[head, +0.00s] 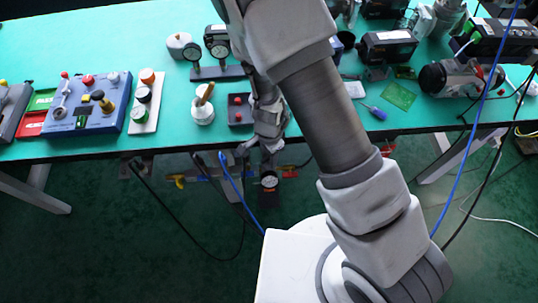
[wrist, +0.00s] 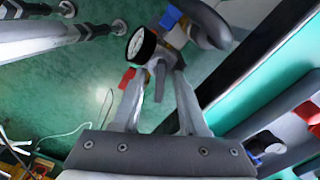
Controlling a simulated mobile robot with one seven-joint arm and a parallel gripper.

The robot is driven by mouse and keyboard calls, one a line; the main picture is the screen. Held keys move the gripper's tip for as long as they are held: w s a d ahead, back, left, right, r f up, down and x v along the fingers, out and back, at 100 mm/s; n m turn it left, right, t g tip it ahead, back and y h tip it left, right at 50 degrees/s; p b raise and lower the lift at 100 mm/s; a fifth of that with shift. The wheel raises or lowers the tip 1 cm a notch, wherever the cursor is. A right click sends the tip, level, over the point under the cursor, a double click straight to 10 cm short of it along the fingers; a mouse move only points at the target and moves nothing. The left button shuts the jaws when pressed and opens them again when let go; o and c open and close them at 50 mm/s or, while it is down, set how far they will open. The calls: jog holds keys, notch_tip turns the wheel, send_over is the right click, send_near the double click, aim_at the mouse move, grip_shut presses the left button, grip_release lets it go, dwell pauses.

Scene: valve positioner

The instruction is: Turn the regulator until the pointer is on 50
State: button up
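A round gauge with a white dial and black rim (wrist: 140,45) shows in the wrist view, just beyond my fingertips. In the head view the gauge (head: 269,181) hangs below the table's front edge. Its pointer and numbers are too small to read. My gripper (wrist: 165,66) reaches to the regulator beside the gauge, with one finger on each side of a grey part (wrist: 160,78), perhaps the regulator's knob. I cannot tell whether the fingers press on it. In the head view my gripper (head: 268,148) is at the table edge, just above the gauge, and partly hidden.
The green table (head: 130,35) carries a blue control box (head: 88,105), a stand with two gauges (head: 216,60) and several instruments. A yellow handle (head: 176,180) and a red handle (head: 289,173) flank the gauge. Blue and black cables hang below the edge.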

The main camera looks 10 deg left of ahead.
aim_at(269, 156)
notch_tip(269, 156, up, 18)
jog(key=p, duration=0.5)
jog(key=shift+f+p, duration=0.25)
jog(key=shift+p, duration=0.05)
